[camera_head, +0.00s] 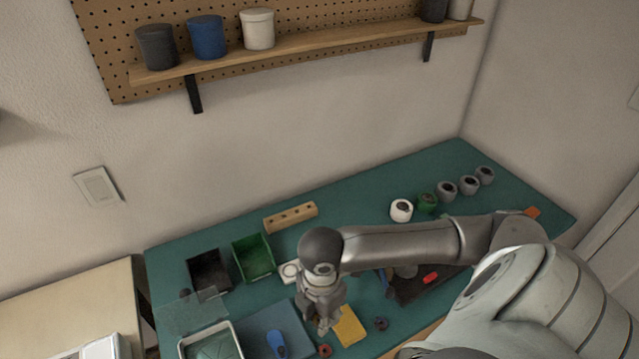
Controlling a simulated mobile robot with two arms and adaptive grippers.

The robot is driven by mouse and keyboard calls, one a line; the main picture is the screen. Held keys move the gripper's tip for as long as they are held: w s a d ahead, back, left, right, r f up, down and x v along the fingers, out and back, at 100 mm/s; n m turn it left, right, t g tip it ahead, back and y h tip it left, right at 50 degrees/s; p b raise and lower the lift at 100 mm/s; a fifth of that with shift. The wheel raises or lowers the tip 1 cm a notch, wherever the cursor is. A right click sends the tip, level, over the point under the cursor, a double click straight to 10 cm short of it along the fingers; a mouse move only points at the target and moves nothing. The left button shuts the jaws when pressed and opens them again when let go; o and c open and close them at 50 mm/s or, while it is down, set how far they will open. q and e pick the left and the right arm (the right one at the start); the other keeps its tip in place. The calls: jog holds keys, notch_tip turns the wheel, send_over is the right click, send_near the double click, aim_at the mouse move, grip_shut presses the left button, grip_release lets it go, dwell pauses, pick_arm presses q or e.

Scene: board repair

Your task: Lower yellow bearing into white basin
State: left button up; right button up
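A white-rimmed basin (238,345) stands at the front left of the bench, cut off by the bottom edge of the view. I cannot make out a yellow bearing; it may be hidden behind or in my gripper. A flat yellow rectangular piece (350,328) lies just right of my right gripper. My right gripper (324,326) points down over the mat, right of the basin and apart from it. Its fingertips are small and unclear, so I cannot tell whether it is open or holds something. My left gripper is not in view.
A blue tool (277,343) lies on a blue-grey mat (255,325) between basin and gripper. A red ring (325,350) and a dark ring (381,323) lie nearby. Green (253,257) and black (209,270) bins stand behind.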

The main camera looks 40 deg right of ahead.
jog(key=w+a+r+p, duration=0.3)
jog(key=a+p, duration=0.2)
jog(key=p, duration=0.4)
send_over(215, 357)
jog(key=s, duration=0.1)
notch_tip(215, 357, down, 3)
jog(key=shift+s+f, duration=0.15)
jog(key=shift+s, duration=0.05)
jog(key=shift+f+b, duration=1.2)
jog(key=shift+f, duration=1.15)
jog(key=shift+f+b, duration=1.55)
jog(key=shift+f, duration=0.95)
dwell(0.3)
